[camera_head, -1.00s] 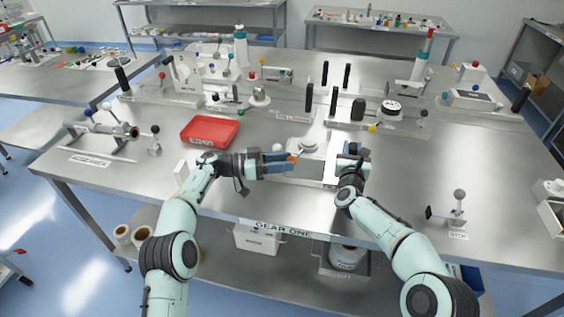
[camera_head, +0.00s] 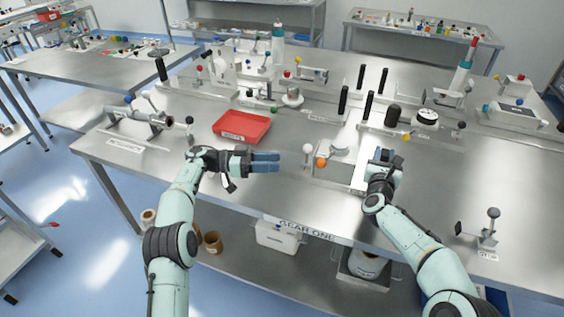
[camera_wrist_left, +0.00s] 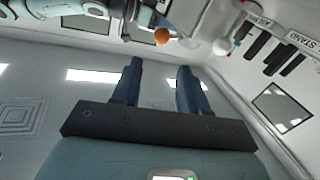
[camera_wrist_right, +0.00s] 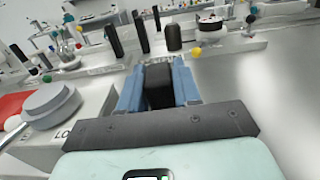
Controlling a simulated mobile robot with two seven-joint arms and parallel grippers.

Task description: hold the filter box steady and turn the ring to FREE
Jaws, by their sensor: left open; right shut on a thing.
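The filter box (camera_head: 336,177) is a pale box near the bench's front edge, in the middle of the head view. Its grey round ring (camera_head: 340,147) sits on top, also seen in the right wrist view (camera_wrist_right: 50,104). A handle ending in an orange ball (camera_head: 321,162) points toward the front left. My left gripper (camera_head: 279,161) is open and empty, left of the orange ball and apart from it. The ball also shows in the left wrist view (camera_wrist_left: 161,35). My right gripper (camera_head: 383,156) is shut on a black grip (camera_wrist_right: 159,86) at the box's right side. The ring's lettering is mostly hidden.
A red tray (camera_head: 242,127) lies behind my left gripper. A white ball on a post (camera_head: 307,148) stands just left of the box. Black uprights (camera_head: 368,105) and fixtures stand behind. The bench right of my right gripper is mostly clear, with a small lever stand (camera_head: 490,232).

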